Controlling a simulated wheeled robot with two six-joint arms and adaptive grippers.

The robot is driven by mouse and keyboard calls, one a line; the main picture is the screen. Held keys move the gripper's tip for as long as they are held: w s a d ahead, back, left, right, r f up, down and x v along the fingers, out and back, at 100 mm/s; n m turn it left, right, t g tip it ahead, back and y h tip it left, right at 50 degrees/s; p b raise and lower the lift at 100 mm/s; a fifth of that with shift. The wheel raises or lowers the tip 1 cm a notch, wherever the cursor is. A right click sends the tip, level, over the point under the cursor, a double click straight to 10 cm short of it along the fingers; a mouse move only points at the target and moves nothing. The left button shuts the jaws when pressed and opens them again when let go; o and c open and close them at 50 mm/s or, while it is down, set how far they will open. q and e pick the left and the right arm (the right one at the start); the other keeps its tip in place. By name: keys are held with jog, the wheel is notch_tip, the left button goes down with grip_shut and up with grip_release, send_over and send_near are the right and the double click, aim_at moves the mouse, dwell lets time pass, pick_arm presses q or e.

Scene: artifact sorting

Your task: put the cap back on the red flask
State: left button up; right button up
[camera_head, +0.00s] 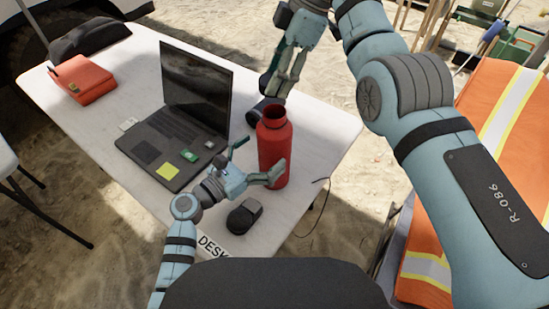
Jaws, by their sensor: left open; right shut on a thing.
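The red flask (273,141) stands upright on the white table, with its dark mouth open and no cap on it. My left gripper (256,160) is open at the flask's left side. One finger crosses in front of the flask's lower body and the other is spread to its left; I cannot tell whether they touch it. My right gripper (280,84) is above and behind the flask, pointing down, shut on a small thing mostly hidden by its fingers. That thing is probably the cap, but its shape is unclear.
An open laptop (180,125) stands left of the flask. A black mouse (244,216) lies in front of it. A black object (257,112) is just behind the flask. A red case (82,79) and a dark bag (90,37) lie at the far left. The table's right edge is close.

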aim_at(275, 111)
pick_arm(q)
jog(key=shift+x, duration=1.25)
pick_arm(e)
jog(key=shift+s+r, duration=0.15)
jog(key=shift+s, duration=0.1)
pick_arm(q)
jog(key=shift+w+d, duration=0.45)
pick_arm(e)
jog(key=shift+w, duration=0.2)
pick_arm(q)
jog(key=shift+s+r, duration=0.1)
jog(key=c, duration=0.6)
pick_arm(e)
jog(key=shift+s, duration=0.1)
pick_arm(q)
jog(key=c, duration=1.2)
pick_arm(e)
jog(key=shift+d+f, duration=0.1)
jog(key=shift+f, duration=2.4)
jog(key=shift+f, duration=0.9)
jog(key=shift+f, duration=0.55)
